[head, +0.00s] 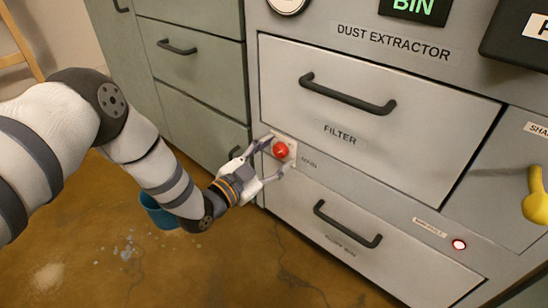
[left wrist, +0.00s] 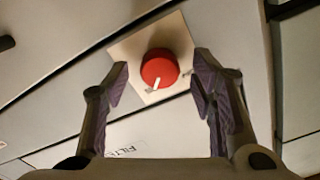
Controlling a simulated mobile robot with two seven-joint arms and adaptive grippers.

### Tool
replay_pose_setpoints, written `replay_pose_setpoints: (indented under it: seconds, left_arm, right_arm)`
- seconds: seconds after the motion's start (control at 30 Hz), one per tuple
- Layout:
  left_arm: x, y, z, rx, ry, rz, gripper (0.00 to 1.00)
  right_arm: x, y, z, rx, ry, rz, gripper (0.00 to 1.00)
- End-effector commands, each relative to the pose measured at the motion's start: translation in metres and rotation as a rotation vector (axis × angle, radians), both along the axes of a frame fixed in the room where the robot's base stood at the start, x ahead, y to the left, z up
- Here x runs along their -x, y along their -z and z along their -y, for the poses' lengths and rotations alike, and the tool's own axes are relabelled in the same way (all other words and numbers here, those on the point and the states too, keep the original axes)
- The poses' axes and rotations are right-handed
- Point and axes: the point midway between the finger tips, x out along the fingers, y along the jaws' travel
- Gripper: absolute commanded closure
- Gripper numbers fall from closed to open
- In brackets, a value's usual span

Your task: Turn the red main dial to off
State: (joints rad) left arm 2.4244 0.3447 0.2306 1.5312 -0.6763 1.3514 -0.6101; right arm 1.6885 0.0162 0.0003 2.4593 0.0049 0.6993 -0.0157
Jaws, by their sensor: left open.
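The red main dial (head: 281,150) sits on a pale square plate on the front of the dust extractor, left of the label "MAIN". In the left wrist view the dial (left wrist: 160,68) is round, with a white pointer mark near its lower edge. My left gripper (head: 267,155) is open in front of the dial. In the left wrist view its two fingers (left wrist: 158,82) stand on either side of the dial, apart from it, with the dial slightly beyond the fingertips. My right gripper is not in view.
Filter drawer (head: 365,145) is above right of the dial and a lower drawer (head: 360,255) is below; both have protruding black handles. A lit red lamp (head: 458,244) and yellow handle (head: 535,200) are at right. A blue bucket (head: 158,212) stands on the floor.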

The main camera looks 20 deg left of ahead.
Motion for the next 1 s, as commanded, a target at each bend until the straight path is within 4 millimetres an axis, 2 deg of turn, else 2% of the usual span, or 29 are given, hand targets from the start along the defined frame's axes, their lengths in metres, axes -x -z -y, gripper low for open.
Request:
replay_pose_setpoints:
  seconds: [0.07,0.1,0.3,0.67,1.0]
  left_arm:
    - [0.0002,-0.0004,0.0,0.0,0.0,0.0,0.49]
    - [0.0003,-0.0004,0.0001,0.0,0.0,0.0,0.53]
    - [0.0005,0.0,0.0,0.0,0.0,0.0,0.97]
    - [0.0008,-0.0002,-0.0003,0.043,0.0,-0.016,0.97]
    - [0.0008,-0.0014,-0.0006,0.278,-0.001,-0.1,0.97]
  right_arm:
    - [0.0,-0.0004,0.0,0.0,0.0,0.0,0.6]
    - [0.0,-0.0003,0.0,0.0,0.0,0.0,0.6]
    - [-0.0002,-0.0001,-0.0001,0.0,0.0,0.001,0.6]
    - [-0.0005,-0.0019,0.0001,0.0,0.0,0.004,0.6]
    - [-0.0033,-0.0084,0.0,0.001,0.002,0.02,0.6]
